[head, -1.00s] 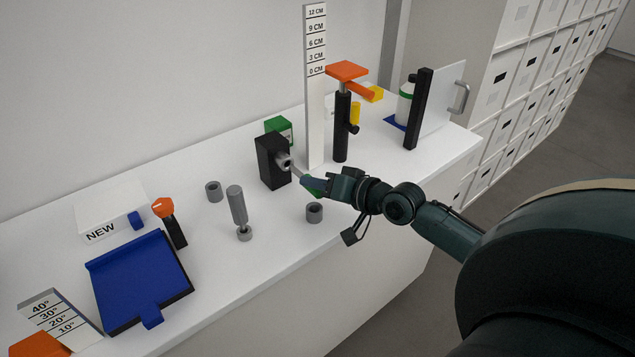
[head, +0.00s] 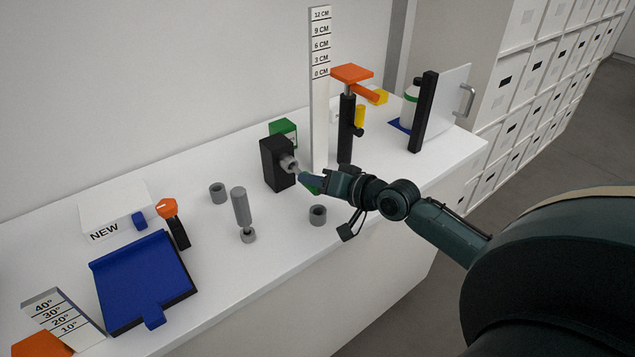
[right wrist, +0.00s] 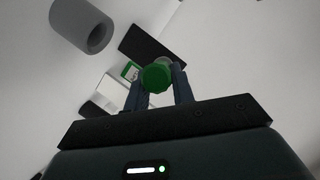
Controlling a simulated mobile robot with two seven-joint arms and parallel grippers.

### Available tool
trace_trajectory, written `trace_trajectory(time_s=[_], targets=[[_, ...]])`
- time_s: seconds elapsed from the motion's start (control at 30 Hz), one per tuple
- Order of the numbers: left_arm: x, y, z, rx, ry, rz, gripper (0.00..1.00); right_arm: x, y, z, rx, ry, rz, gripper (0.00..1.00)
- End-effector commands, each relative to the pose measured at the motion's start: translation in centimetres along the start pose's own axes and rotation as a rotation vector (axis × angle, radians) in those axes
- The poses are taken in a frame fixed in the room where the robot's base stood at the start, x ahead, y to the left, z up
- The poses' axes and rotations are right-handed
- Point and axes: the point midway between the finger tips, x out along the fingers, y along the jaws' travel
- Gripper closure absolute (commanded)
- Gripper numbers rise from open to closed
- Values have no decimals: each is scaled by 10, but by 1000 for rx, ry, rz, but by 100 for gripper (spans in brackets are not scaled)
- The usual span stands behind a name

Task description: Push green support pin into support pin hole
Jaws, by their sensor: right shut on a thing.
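A black upright block (head: 277,163) stands on the white worktop, with a grey round collar (head: 290,164) on its near right face. I take this collar to be the support pin hole. My right gripper (head: 308,180) is just to the right of the collar. It is shut on the green support pin; the pin's green head (right wrist: 157,77) shows between the fingers in the right wrist view. A thin light shaft bridges the small gap from gripper to collar. The green head and fingers hide how deep the shaft sits. My left gripper is not in view.
A grey ring (head: 318,214) stands close below my right gripper. A grey cylinder (head: 241,207) and another grey ring (head: 218,193) are left of the block. A white scale (head: 319,95) and a black post with orange top (head: 351,74) stand behind.

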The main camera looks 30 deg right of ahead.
Motion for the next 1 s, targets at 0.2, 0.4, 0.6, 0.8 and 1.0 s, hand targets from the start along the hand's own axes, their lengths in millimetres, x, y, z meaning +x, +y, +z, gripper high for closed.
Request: trace_trajectory(time_s=[0.2,0.4,0.6,0.8,1.0], targets=[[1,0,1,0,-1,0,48,6,0,-3,0,1,0,100],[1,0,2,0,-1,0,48,10,0,-5,0,2,-1,100],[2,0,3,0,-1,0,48,15,0,-6,0,1,0,100],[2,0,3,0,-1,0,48,17,0,-7,0,1,0,70],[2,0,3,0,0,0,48,17,0,-7,0,1,0,54]])
